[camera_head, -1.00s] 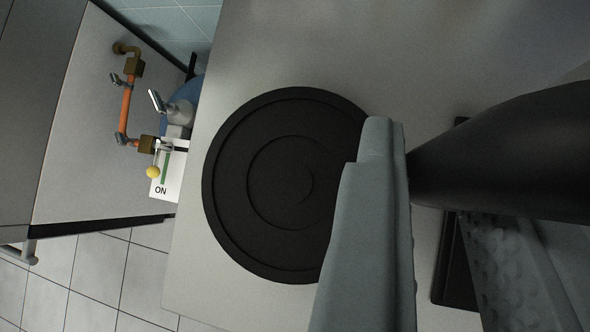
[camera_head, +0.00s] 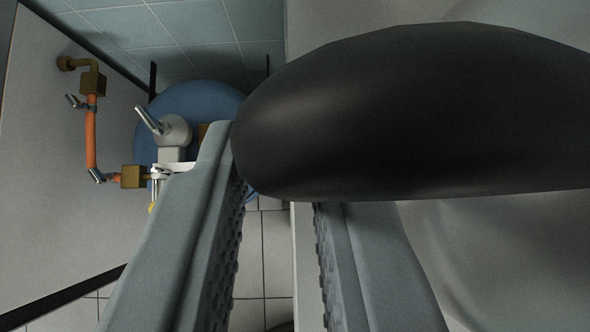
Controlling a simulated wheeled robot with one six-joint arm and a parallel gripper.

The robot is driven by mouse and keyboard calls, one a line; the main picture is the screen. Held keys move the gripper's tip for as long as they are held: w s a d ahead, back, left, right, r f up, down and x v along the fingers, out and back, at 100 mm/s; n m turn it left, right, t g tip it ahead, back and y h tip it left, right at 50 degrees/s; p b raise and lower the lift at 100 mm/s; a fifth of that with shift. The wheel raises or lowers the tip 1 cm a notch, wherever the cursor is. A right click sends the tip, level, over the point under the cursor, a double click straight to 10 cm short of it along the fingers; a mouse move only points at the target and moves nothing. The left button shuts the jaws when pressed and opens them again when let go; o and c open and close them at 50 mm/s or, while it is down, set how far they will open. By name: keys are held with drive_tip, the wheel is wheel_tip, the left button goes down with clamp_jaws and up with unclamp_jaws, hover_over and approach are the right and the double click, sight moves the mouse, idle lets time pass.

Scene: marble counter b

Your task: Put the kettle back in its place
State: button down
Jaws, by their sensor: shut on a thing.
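A large rounded black part of the kettle (camera_head: 400,110), which looks like its handle, fills the upper right of the view. My gripper (camera_head: 275,205) has its two grey ridged fingers reaching up from below. It is shut on the kettle, the black part lying across the finger ends and hiding the right fingertip. A gap shows between the fingers lower down. The rest of the kettle cannot be told apart from the pale grey surface at the right.
At the left are an orange pipe (camera_head: 91,138) with brass fittings, a grey valve (camera_head: 172,133) and a round blue object (camera_head: 195,100), partly hidden by my left finger. A tiled wall (camera_head: 190,35) stands behind. Floor tiles (camera_head: 262,260) show between the fingers.

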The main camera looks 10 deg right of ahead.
drive_tip(key=shift+f, duration=3.1)
drive_tip(key=c, duration=1.3)
unclamp_jaws()
drive_tip(key=shift+f, duration=0.1)
drive_tip(key=shift+c, duration=0.2)
drive_tip(key=v, duration=1.2)
